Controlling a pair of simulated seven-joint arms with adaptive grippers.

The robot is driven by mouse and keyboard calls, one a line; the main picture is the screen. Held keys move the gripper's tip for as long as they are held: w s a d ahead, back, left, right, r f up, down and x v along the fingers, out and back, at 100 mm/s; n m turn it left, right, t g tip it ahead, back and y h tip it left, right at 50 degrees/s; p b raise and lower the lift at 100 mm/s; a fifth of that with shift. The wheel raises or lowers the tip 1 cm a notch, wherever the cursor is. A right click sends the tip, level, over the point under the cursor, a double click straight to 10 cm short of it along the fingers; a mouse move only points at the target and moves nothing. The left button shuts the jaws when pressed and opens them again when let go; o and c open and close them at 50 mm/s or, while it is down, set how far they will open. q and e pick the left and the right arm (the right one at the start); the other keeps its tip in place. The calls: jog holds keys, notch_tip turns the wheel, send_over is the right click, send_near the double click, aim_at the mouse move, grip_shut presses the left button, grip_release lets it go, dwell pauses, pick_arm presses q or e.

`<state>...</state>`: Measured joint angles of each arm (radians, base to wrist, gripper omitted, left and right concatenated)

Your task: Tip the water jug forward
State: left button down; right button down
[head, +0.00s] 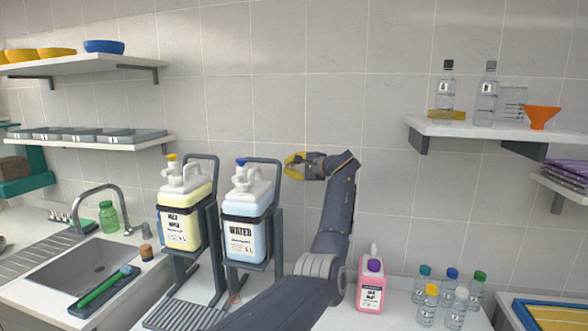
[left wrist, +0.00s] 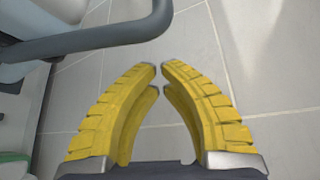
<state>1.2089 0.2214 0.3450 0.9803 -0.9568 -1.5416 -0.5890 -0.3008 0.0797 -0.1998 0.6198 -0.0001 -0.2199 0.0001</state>
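The water jug (head: 246,232) is a white jug with a blue cap and a "WATER" label. It sits upright in a dark tilting stand (head: 279,235) on the counter, with a looped handle bar (head: 279,172) rising behind it. My left gripper (head: 286,165) is to the right of the bar's top, apart from it, its yellow fingers pointing left. In the left wrist view the fingertips (left wrist: 161,68) meet or nearly meet with nothing between them, and a dark bar (left wrist: 100,42) crosses at upper left. My right gripper is not in view.
A yellow-filled jug (head: 180,220) in a similar stand is just left. A pink bottle (head: 371,282) and several small capped bottles (head: 427,305) stand at right. A sink (head: 75,268) is at left. Shelves hang on both sides; the wall above the jugs is clear.

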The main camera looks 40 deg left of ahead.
pick_arm(q)
jog(key=shift+s+d+r, duration=0.2)
jog(key=shift+s, duration=0.3)
jog(key=shift+s+d+r, duration=0.15)
jog(key=shift+s+r, duration=0.05)
jog(key=shift+s, duration=0.3)
